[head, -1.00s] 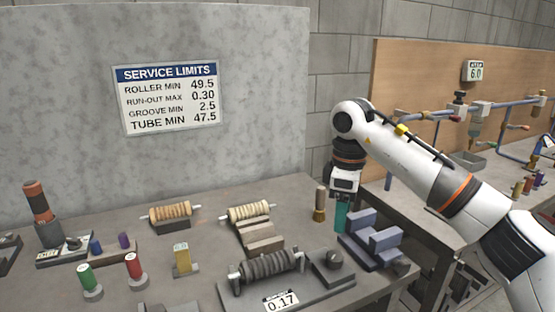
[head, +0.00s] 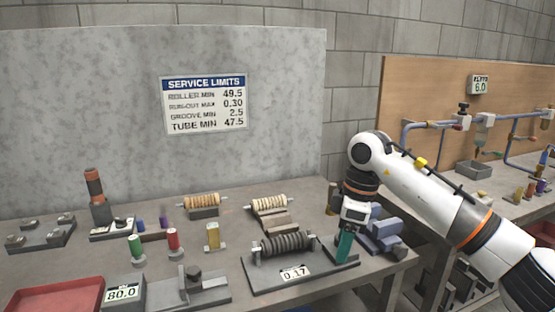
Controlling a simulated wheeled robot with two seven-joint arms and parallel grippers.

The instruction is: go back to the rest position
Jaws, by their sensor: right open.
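My right gripper (head: 344,247) hangs from the white arm at the right, pointing down with its teal fingers low. It is open, and I see nothing held in it. The fingers overlap the right end of the dark roller fixture (head: 262,286) in the head view; I cannot tell if they touch it. The ribbed dark roller (head: 283,244) lies on this fixture, above a 0.17 display (head: 295,274). The fixture's round knob is hidden behind the gripper. Blue-grey V-blocks (head: 385,237) stand just right of the gripper. My left gripper is not in view.
Two pale rollers (head: 202,201) (head: 270,203) rest on stands further back. Green (head: 135,246) and red (head: 173,240) spools, a yellow block (head: 212,236), a red tray (head: 55,297) and an 80.0 display (head: 122,292) are to the left. A grey wall panel (head: 90,110) closes the back.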

